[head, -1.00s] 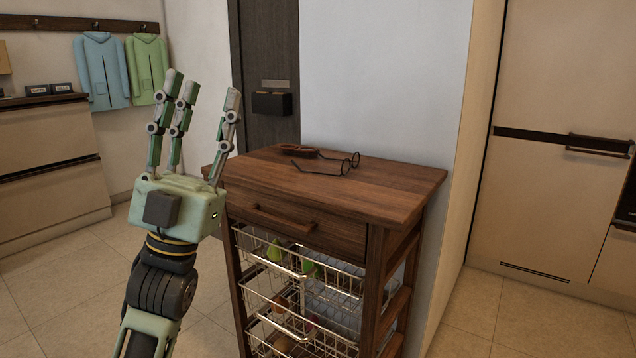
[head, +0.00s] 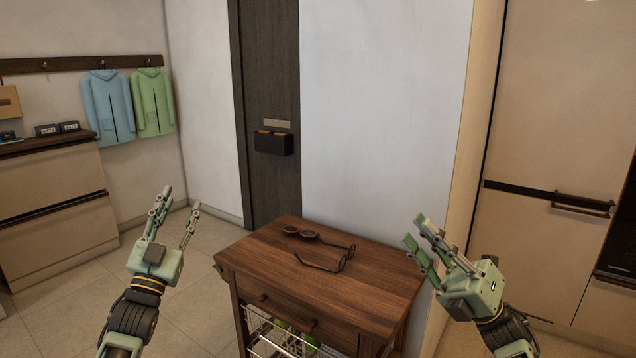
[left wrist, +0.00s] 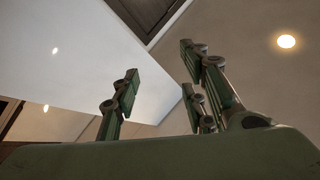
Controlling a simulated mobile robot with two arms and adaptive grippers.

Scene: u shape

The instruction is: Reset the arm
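My left gripper (head: 176,214) is raised at the lower left of the head view, left of the wooden cart. Its fingers point up and stand apart with nothing between them. The left wrist view shows the same spread fingers (left wrist: 160,95) against the ceiling and walls. My right gripper (head: 420,252) is at the lower right, by the right edge of the cart top. Its fingers point up and to the left and hold nothing visible; how far apart they are is hard to tell.
The wooden cart (head: 260,262) with wire baskets (head: 262,330) stands in front of me. Glasses (head: 325,262) and a second dark-lensed item (head: 302,234) lie on its top. Cabinets stand at left (head: 50,190) and right (head: 540,120). Blue (head: 105,105) and green (head: 152,100) jackets hang behind.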

